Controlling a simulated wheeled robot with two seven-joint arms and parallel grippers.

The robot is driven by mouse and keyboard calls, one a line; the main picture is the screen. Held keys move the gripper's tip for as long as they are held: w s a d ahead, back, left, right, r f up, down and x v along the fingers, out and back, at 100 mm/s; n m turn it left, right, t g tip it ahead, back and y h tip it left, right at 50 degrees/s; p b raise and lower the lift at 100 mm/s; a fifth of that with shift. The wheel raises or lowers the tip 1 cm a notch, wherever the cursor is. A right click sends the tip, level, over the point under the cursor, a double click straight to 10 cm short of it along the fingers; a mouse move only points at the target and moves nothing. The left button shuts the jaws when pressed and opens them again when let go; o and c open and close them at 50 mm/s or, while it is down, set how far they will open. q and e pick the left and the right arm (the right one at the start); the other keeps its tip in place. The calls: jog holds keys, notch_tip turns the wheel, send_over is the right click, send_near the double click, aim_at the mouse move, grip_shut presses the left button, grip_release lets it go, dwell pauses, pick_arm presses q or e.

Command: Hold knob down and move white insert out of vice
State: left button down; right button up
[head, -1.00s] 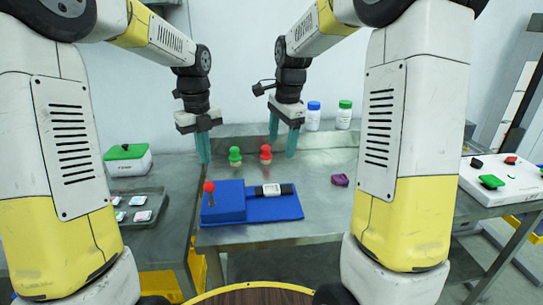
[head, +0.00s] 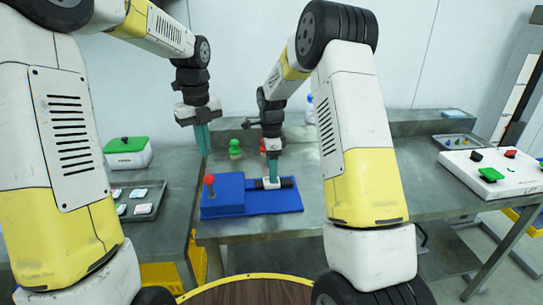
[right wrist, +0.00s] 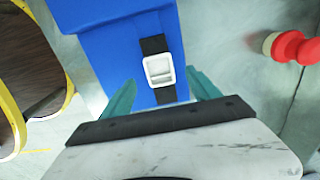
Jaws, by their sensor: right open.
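The red knob (head: 209,180) stands on a blue block (head: 222,194) at the left of the blue vice base (head: 255,203). The white insert (head: 271,184) sits across the dark bar on the vice; it also shows in the right wrist view (right wrist: 160,70). My right gripper (head: 273,179) points down at the insert. In the right wrist view its two teal fingers (right wrist: 160,76) are apart, with the insert between them in the picture, not gripped. My left gripper (head: 205,153) hangs above and behind the knob, apart from it; its finger gap cannot be made out.
A green peg (head: 235,148) and a red peg (right wrist: 289,47) stand behind the vice. A green-lidded box (head: 127,152) and a tray (head: 139,214) are at left. A white board with coloured knobs (head: 489,176) is at right. The table right of the vice is mostly hidden by my arm.

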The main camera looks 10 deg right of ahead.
aim_at(267, 185)
jog(key=shift+f, duration=2.15)
jog(key=c, duration=1.4)
